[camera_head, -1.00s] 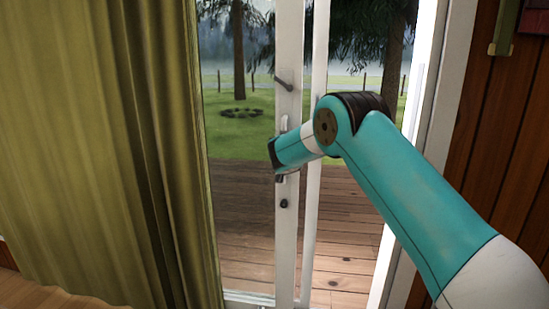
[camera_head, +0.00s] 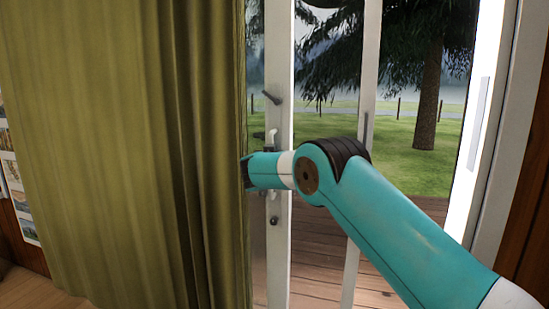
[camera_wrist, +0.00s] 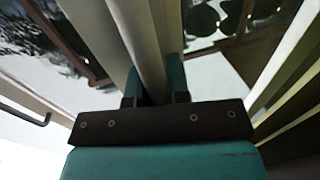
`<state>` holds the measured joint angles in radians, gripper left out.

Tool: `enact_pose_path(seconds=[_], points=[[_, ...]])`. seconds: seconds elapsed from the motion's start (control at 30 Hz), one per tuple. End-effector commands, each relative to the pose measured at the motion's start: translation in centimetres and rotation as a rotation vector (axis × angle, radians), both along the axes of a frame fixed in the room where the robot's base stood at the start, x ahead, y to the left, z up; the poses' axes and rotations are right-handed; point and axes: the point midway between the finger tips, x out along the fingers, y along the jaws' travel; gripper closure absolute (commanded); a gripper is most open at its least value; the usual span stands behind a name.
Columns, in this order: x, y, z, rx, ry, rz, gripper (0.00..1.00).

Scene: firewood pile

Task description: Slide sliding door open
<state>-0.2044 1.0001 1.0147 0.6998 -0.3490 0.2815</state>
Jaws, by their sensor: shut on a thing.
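The sliding door's white upright frame (camera_head: 279,60) stands left of centre in the head view, with glass beside it. In the wrist view my gripper (camera_wrist: 155,88) is shut on the pale bar of the handle (camera_wrist: 149,45), one teal finger on each side. The lower part of the handle is hidden by my arm in the head view.
A green curtain (camera_head: 120,150) hangs at the left, touching or close to my gripper. Another white upright (camera_head: 365,90) stands right of the door frame, and a bright white jamb (camera_head: 478,130) stands further right. Wooden decking (camera_head: 320,270) and grass lie outside.

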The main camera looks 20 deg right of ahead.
Motion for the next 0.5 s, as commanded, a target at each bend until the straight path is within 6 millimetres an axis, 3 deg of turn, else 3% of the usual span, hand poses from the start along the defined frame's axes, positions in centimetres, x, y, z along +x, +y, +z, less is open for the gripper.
enact_pose_path(seconds=[0.2, 0.23, 0.27, 0.5], points=[[0.04, 0.07, 0.01, 0.0, 0.001, 0.002, 1.0], [0.04, 0.07, 0.01, 0.0, 0.001, 0.002, 0.81], [0.04, 0.07, 0.01, 0.0, 0.001, 0.002, 0.74], [0.04, 0.13, 0.02, 0.0, 0.0, 0.002, 0.73]])
